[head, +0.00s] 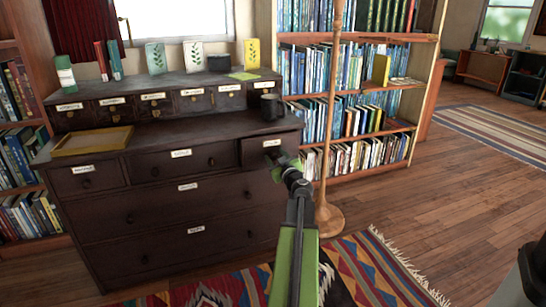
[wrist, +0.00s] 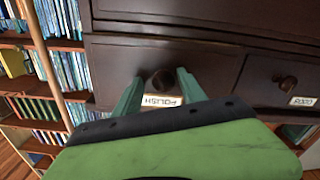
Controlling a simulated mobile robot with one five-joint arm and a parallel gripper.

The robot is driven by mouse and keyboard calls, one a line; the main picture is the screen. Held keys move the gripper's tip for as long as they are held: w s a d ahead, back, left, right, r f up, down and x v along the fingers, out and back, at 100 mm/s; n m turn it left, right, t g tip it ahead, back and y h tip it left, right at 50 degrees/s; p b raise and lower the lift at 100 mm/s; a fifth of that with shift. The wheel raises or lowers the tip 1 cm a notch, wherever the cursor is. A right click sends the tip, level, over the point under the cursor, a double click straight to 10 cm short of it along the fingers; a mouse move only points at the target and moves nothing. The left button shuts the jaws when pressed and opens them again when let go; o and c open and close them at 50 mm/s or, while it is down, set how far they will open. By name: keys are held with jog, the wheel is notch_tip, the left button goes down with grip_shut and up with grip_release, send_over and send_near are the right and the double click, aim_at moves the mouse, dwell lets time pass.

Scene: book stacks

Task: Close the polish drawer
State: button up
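The polish drawer (head: 268,147) is the top right drawer of the dark wooden dresser in the head view. Its front appears to stand out a little from the dresser. In the wrist view, which is upside down, its front (wrist: 222,72) fills the middle, with a dark round knob (wrist: 162,80) and a white POLISH label (wrist: 162,101). My gripper (wrist: 160,84) is open, with one green finger on each side of the knob and gaps between. In the head view my gripper (head: 274,158) is at the drawer front and partly hides it.
A dark mug (head: 270,107) stands on the dresser top above the drawer. A yellow tray (head: 92,141) lies at the left. A wooden pole on a round base (head: 329,217) stands close right of my arm. A patterned rug (head: 365,270) covers the floor in front.

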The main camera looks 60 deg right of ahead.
jog(key=shift+w+a, duration=0.1)
jog(key=shift+w, duration=0.1)
grip_shut()
dwell(1.0)
